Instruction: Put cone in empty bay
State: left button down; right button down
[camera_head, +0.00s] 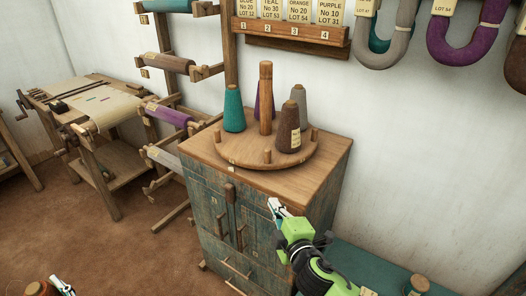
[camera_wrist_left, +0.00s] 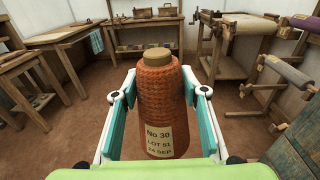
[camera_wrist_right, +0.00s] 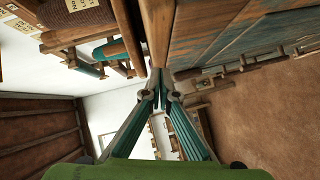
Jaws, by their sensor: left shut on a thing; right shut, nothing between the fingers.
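My left gripper (camera_wrist_left: 158,92) is shut on a rust-orange yarn cone (camera_wrist_left: 158,108) with a tan top and a label reading No 30, LOT 51. The cone is upright between the fingers. In the head view only the cone's top (camera_head: 38,288) and a bit of the left gripper (camera_head: 62,286) show at the bottom left. A round wooden turntable (camera_head: 240,158) on the cabinet carries a teal cone (camera_head: 234,110), a purple cone (camera_head: 257,107) behind the central post, a grey cone (camera_head: 299,98) and a brown cone (camera_head: 289,133). My right gripper (camera_head: 277,206) is shut and empty by the cabinet's front.
The blue-green cabinet (camera_head: 212,205) has a wooden top. A numbered card rack (camera_head: 290,28) and yarn hanks (camera_head: 468,45) hang above. A roller rack (camera_head: 168,64) stands left. Brown floor (camera_head: 120,250) is open.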

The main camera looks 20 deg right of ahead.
aim_at(269, 160)
jog(key=w+a+r+n+t+y, duration=0.2)
jog(key=w+r+n+y, duration=0.1)
jog(key=r+n, duration=0.25)
jog(key=shift+m+h, duration=0.4)
jog(key=shift+m, duration=0.05)
jog(key=w, duration=0.3)
jog(key=w+a+p, duration=0.1)
jog(key=w, duration=0.2)
jog(key=w+p, duration=0.1)
jog(key=w, duration=0.3)
jog(key=shift+w+a+r, duration=0.1)
jog(key=shift+a+r, duration=0.25)
jog(key=d, duration=0.1)
jog(key=s+d, duration=0.1)
jog(key=shift+d+f, duration=0.1)
jog(key=shift+d, duration=0.3)
jog(key=shift+s+d+p, duration=0.15)
jog(key=shift+d+p, duration=0.15)
jog(key=shift+d, duration=0.3)
jog(key=shift+s+d, duration=0.2)
jog(key=shift+d, duration=0.5)
jog(key=shift+s+d, duration=0.15)
jog(key=shift+d, duration=0.5)
